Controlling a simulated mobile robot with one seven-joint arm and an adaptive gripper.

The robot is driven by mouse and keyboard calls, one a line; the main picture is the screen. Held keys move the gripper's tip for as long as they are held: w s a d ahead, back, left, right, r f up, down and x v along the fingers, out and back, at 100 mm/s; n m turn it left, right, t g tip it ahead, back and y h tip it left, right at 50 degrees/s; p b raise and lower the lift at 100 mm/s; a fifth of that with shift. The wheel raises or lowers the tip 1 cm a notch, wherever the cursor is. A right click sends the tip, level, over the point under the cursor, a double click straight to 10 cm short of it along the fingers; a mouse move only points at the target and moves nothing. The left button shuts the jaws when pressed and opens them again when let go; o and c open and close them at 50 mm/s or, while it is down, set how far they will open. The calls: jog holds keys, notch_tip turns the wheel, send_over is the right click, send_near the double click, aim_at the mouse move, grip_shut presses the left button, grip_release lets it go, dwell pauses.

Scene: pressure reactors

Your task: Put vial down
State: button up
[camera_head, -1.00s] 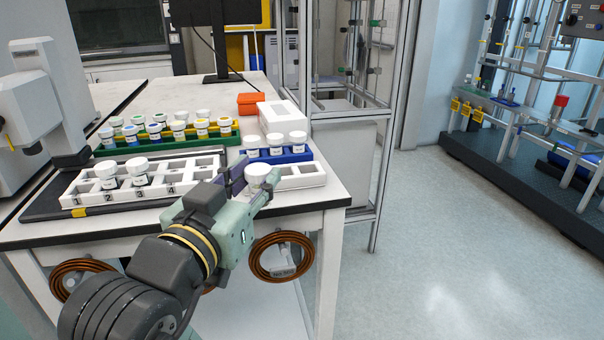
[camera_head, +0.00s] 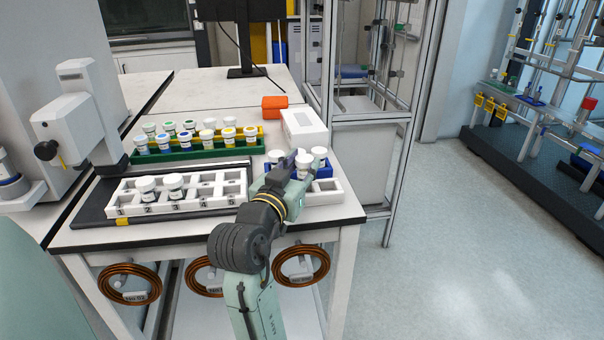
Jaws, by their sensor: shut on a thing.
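My gripper (camera_head: 301,170) is at the right end of the table, shut on a white-capped vial (camera_head: 303,161). The vial is upright between the fingers. It appears above or just in front of the blue rack (camera_head: 325,172); its base is hidden by the gripper, so I cannot tell whether it touches anything. Other white-capped vials stand in the blue rack, one to the left (camera_head: 276,157) and one to the right (camera_head: 319,154) of the held one. A small white rack (camera_head: 325,193) lies just in front of the blue rack, partly covered by my gripper.
A numbered white rack (camera_head: 133,208) holds two vials on the left; its right slots look empty. Green (camera_head: 190,153) and yellow racks with several vials stand behind. A white box (camera_head: 304,126) and orange box (camera_head: 275,102) stand farther back. A metal frame (camera_head: 402,150) rises at right.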

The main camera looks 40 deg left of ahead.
jog(key=shift+w+a+f, duration=0.1)
jog(key=shift+w+f, duration=0.05)
jog(key=shift+f, duration=0.1)
jog(key=shift+f+p, duration=0.35)
jog(key=shift+f, duration=1.2)
jog(key=shift+f, duration=0.25)
jog(key=o, duration=1)
jog(key=shift+r, duration=0.1)
